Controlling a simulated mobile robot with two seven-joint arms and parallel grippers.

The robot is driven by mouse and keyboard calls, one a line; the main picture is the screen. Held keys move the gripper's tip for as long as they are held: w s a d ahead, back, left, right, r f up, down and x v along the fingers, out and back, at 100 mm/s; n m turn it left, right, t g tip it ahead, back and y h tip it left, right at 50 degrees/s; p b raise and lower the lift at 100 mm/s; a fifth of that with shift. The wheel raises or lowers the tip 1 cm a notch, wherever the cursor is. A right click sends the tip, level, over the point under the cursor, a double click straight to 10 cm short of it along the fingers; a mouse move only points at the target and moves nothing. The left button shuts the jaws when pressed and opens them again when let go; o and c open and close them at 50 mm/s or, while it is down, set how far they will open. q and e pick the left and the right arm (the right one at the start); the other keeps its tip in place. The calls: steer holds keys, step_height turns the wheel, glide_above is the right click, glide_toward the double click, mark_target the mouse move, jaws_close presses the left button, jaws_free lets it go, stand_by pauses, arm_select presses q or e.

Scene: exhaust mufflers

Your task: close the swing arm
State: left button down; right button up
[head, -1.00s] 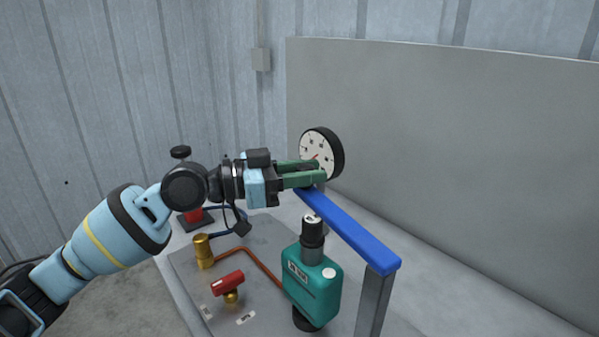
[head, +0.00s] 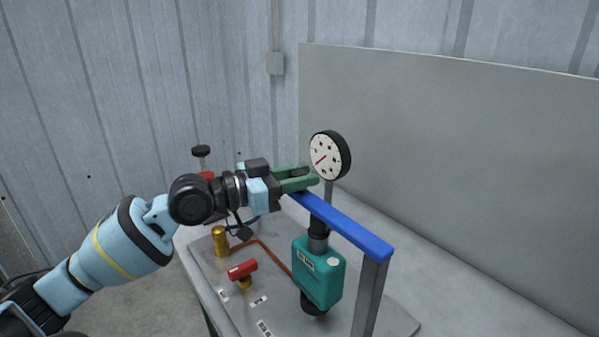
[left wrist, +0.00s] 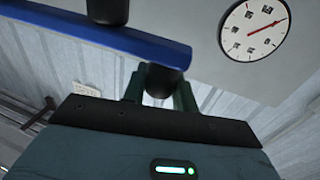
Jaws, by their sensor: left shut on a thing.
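The swing arm is a blue bar (head: 345,225) on a grey upright post (head: 369,295). In the head view it runs from the post at the front right back to my left gripper (head: 314,177). The gripper's green fingers are at the bar's far end, shut on a dark rounded handle (left wrist: 160,81) beside the bar end (left wrist: 176,55) in the left wrist view. The bar crosses in front of the black neck of a teal canister (head: 317,267). The handle is mostly hidden in the head view. My right gripper is not in view.
A round dial gauge (head: 328,156) stands just behind the fingers. A brass fitting (head: 220,242), a copper pipe (head: 268,250) and a red valve handle (head: 242,269) are on the grey bench plate. A tall grey panel (head: 450,160) closes off the back right.

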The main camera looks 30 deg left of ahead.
arm_select(q)
steer(key=c, duration=1.4)
jaws_free()
steer(key=shift+o, duration=1.4)
steer(key=shift+s+a, duration=0.1)
steer(key=shift+s, duration=0.1)
steer(key=shift+s+a+f, duration=0.2)
steer(key=shift+s+a, duration=0.2)
steer(key=shift+a, duration=0.05)
steer(key=b+v, duration=0.3)
steer(key=v, duration=0.3)
steer(key=shift+s+r, duration=0.15)
steer(key=shift+s, duration=0.1)
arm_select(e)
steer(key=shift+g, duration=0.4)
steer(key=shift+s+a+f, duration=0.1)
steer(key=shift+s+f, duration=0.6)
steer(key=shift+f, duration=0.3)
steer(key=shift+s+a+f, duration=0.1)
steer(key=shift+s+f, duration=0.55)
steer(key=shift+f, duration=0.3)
